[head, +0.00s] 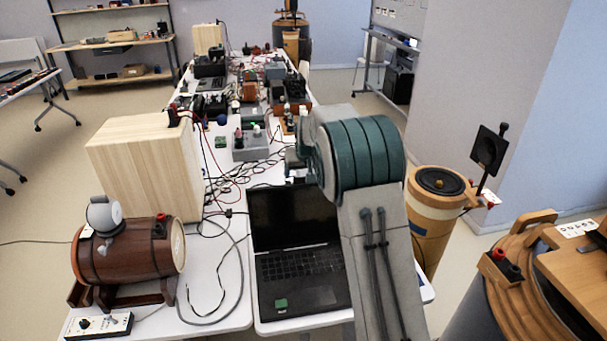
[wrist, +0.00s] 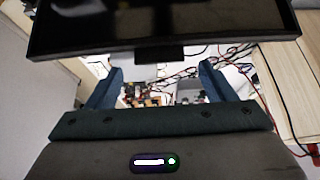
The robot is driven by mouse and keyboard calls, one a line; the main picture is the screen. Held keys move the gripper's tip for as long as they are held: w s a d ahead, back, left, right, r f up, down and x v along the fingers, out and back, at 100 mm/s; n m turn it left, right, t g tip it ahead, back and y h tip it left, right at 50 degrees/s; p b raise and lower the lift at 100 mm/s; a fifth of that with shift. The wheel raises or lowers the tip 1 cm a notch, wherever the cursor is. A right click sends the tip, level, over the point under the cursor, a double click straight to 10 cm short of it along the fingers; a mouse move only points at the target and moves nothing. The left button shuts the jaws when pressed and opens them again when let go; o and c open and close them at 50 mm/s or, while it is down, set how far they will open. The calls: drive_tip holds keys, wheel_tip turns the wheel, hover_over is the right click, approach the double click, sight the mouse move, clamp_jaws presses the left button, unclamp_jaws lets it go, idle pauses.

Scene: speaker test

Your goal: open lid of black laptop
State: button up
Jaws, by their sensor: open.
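The black laptop (head: 303,284) lies on the white table in the head view, with its keyboard showing. Its lid (head: 285,217) stands raised, with the dark screen facing me; my arm covers its right part. In the wrist view a glossy black panel with a small tab on its edge, seemingly the lid (wrist: 160,22), spans the top. My gripper (wrist: 161,68) is open, its two blue-grey fingers apart with nothing held. The tab shows close to the fingertips; I cannot tell whether they touch. In the head view my arm hides most of the gripper.
A pale wooden box (head: 145,170) and a brown barrel-shaped speaker (head: 128,250) stand left of the laptop. Loose cables (head: 222,270) lie beside it. Electronics (head: 250,145) crowd the table behind. A round wooden speaker (head: 436,210) stands at right.

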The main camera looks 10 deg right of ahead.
drive_tip(key=b+v, duration=0.1)
drive_tip(key=v, duration=1.1)
drive_tip(key=shift+b, duration=0.4)
drive_tip(key=shift+d, duration=0.1)
drive_tip(key=s+d+f+g, duration=0.1)
drive_tip(key=s+f, duration=0.2)
drive_tip(key=s, duration=1.6)
drive_tip(key=s+d+f+g, duration=0.1)
drive_tip(key=s+f, duration=0.3)
drive_tip(key=s, duration=1.5)
drive_tip(key=shift+s+d+g, duration=0.15)
drive_tip(key=shift+s+g, duration=0.2)
drive_tip(key=shift+g, duration=0.15)
drive_tip(key=shift+f, duration=0.1)
drive_tip(key=shift+c, duration=0.3)
